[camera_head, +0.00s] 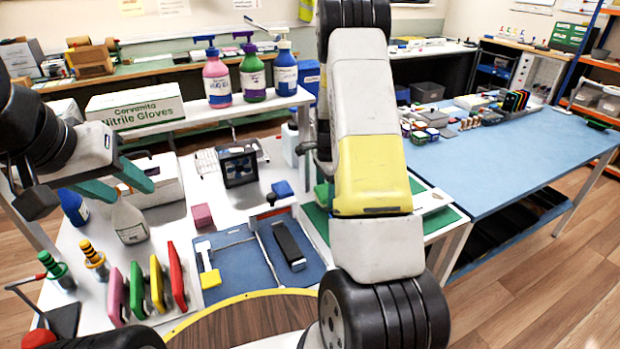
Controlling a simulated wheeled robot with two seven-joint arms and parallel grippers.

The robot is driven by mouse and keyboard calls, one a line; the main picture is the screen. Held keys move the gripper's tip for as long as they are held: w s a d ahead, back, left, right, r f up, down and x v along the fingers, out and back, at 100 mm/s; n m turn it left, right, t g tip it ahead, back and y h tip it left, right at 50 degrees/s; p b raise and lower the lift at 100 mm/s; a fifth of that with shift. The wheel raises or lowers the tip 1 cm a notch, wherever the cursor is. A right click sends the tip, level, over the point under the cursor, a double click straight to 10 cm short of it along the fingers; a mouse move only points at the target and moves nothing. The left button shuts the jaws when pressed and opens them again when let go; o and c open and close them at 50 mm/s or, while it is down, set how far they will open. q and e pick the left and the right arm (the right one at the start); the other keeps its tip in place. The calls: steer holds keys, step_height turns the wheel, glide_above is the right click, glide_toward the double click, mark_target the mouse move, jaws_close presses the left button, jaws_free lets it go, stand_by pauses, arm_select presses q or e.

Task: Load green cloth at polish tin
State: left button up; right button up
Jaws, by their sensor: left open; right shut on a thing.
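My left gripper (128,186) is at the left with its teal fingers apart and empty, above the white table near a grey-white bottle. My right arm fills the middle of the view; its gripper does not show. A small green piece (322,193) shows just left of that arm; I cannot tell whether it is the green cloth. A green upright slab (137,291) stands among pink, yellow and red ones at the front left. I cannot make out a polish tin.
A blue mat (235,268) carries a dark phone-like slab (289,244). Pump bottles (253,75) and a glove box (135,105) stand on the rear shelf. The blue table (520,155) at right has clear room.

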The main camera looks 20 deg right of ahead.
mark_target(326, 191)
steer(key=shift+r, duration=3.5)
steer(key=shift+s, duration=0.1)
